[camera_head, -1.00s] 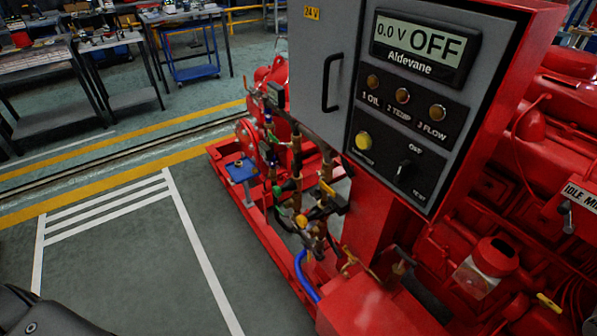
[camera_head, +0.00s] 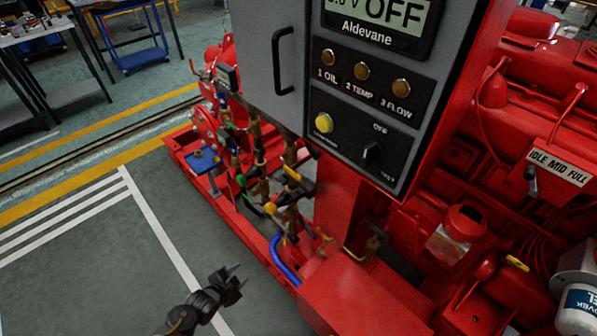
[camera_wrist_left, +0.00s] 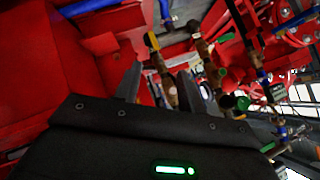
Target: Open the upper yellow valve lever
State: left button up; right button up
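The upper yellow valve lever (camera_head: 291,172) is on the brass pipework below the grey control cabinet. A second yellow handle (camera_head: 270,208) sits lower and to the left. My left gripper (camera_head: 236,275) is open and empty, over the floor in front of the pipework, apart from both handles. In the left wrist view, its two dark fingers (camera_wrist_left: 160,84) are spread, with brass pipes behind them. A yellow handle (camera_wrist_left: 151,41) shows beyond the fingers there; I cannot tell which one it is. My right gripper is not in view.
The grey control cabinet (camera_head: 377,126) overhangs the pipework, with a door handle (camera_head: 283,58) on its left. A blue hose (camera_head: 282,262) and red base frame (camera_head: 255,239) lie below. A red box (camera_head: 362,295) stands to the right.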

pick_arm(q)
jog(key=w+d+r+m+t+h, duration=0.1)
jog(key=w+d+r+m+h, duration=0.15)
jog(key=w+r, duration=0.4)
jog(key=w+d+r+m+t+h, duration=0.1)
jog(key=w+d+r+m+t, duration=0.15)
jog(key=r, duration=0.65)
jog(key=m+h, duration=0.5)
jog(key=m, duration=0.4)
send_near(293, 175)
jog(key=w+d, duration=0.1)
jog(key=x, duration=0.9)
jog(key=shift+w+d+p, duration=0.1)
jog(key=shift+d+p, duration=0.05)
jog(key=shift+p, duration=0.15)
jog(key=shift+w+d, duration=0.5)
jog(key=shift+d, duration=0.05)
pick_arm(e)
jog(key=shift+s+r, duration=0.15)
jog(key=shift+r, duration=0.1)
pick_arm(q)
grip_shut()
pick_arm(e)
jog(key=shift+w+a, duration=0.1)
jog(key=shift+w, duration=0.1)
